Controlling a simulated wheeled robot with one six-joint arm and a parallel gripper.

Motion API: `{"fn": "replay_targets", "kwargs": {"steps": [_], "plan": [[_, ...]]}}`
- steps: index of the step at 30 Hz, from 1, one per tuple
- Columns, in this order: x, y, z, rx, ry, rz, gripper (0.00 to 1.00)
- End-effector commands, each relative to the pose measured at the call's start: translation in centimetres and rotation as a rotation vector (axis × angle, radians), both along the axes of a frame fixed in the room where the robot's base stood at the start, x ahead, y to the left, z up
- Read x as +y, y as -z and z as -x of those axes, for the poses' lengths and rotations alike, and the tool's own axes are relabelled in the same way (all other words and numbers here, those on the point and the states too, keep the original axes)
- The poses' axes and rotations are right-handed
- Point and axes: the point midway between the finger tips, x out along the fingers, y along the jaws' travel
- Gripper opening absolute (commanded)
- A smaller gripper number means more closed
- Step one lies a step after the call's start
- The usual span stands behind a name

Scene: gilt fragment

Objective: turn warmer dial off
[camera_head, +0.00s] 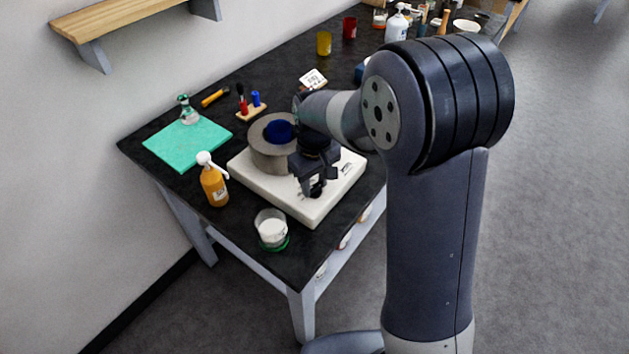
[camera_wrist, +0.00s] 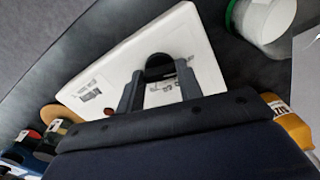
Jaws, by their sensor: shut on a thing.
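The warmer (camera_head: 270,193) is a flat white box near the table's front corner. It also shows in the wrist view (camera_wrist: 203,55), with dark printed marks on its top. A grey round pot (camera_head: 263,158) with something blue inside stands on its back part. The black dial (camera_wrist: 159,68) on the warmer sits between my gripper's two fingers in the wrist view. My gripper (camera_wrist: 158,90) points down over the warmer and is shut on the dial. In the head view my gripper (camera_head: 314,185) hides most of the dial. Which way the dial is turned cannot be told.
An orange pump bottle (camera_head: 213,185) and a glass jar with white contents (camera_head: 271,227) stand close to the warmer. A green mat (camera_head: 187,144) lies behind at left. Cups (camera_head: 324,43) and bottles stand farther back on the black table (camera_head: 160,120).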

Motion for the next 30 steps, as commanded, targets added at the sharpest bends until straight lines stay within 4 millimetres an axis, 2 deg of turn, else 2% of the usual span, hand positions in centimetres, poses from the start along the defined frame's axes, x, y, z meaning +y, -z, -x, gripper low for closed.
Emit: {"fn": "replay_targets", "kwargs": {"steps": [14, 15, 22, 30], "plan": [[0.03, -0.11, -0.08, -0.003, -0.014, -0.001, 0.12], [0.04, -0.12, -0.08, -0.003, -0.014, -0.001, 0.38], [0.02, -0.06, -0.04, -0.002, -0.013, 0.0, 0.56], [0.02, -0.23, -0.05, -0.002, -0.012, 0.0, 0.56]]}}
